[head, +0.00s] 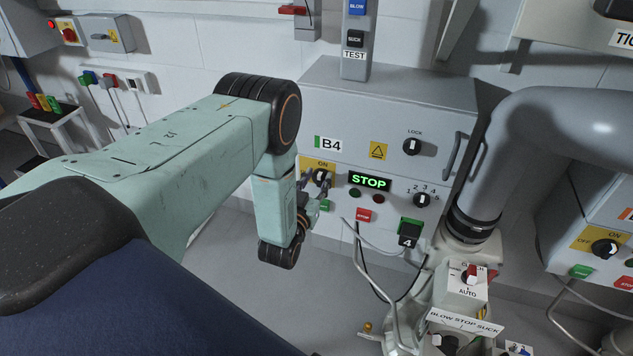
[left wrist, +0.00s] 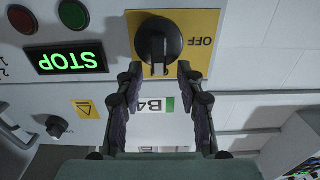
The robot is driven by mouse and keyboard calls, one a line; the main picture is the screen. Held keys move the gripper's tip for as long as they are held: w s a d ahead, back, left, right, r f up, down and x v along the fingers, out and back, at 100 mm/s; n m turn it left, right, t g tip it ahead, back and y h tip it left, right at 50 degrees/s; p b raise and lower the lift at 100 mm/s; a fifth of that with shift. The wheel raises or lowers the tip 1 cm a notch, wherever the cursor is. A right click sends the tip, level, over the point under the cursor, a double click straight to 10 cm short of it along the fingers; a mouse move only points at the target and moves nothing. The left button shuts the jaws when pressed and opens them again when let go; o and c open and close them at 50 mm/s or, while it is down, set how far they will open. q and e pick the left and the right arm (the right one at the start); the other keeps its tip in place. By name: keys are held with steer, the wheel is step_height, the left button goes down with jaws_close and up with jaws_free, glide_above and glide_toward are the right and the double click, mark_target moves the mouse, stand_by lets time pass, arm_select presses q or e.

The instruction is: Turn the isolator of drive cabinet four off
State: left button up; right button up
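The isolator of cabinet B4 is a black rotary knob (head: 322,177) on a yellow plate, with "ON" printed above it in the head view. In the left wrist view, which is upside down, the knob (left wrist: 159,42) has its grip and pale mark pointing down the picture, away from the "OFF" label at the right. My left gripper (left wrist: 158,72) is open, its two dark fingers apart with tips on either side of the knob's grip end. I cannot tell whether they touch it. In the head view my left gripper (head: 318,190) is at the plate, partly hidden by its wrist. My right gripper is not in view.
Cabinet B4 (head: 352,103) also carries a green lit STOP display (head: 370,181), a LOCK knob (head: 412,146), a numbered selector (head: 423,200) and a red push button (head: 363,215). A thick grey pipe (head: 540,135) stands right of it. Another cabinet's isolator (head: 604,248) is further right.

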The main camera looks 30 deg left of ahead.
mark_target(312, 178)
arm_select(q)
steer(key=shift+c, duration=0.5)
jaws_close()
steer(key=n, duration=0.3)
steer(key=shift+a+f, duration=0.1)
steer(key=shift+a, duration=0.3)
steer(key=n, duration=0.2)
steer(key=n+b, duration=0.1)
steer(key=n, duration=0.1)
steer(key=shift+s+a+f, duration=0.15)
steer(key=shift+a+f, duration=0.05)
steer(key=shift+a, duration=0.15)
steer(key=n+b, duration=0.1)
steer(key=n, duration=0.2)
steer(key=f+n+b, duration=0.1)
steer(key=n+b, duration=0.1)
steer(key=n, duration=0.2)
steer(key=a+f+n+b, duration=0.1)
steer(key=n, duration=0.2)
steer(key=shift+s+n, duration=0.1)
steer(key=shift+n, duration=0.3)
steer(key=shift+b, duration=0.3)
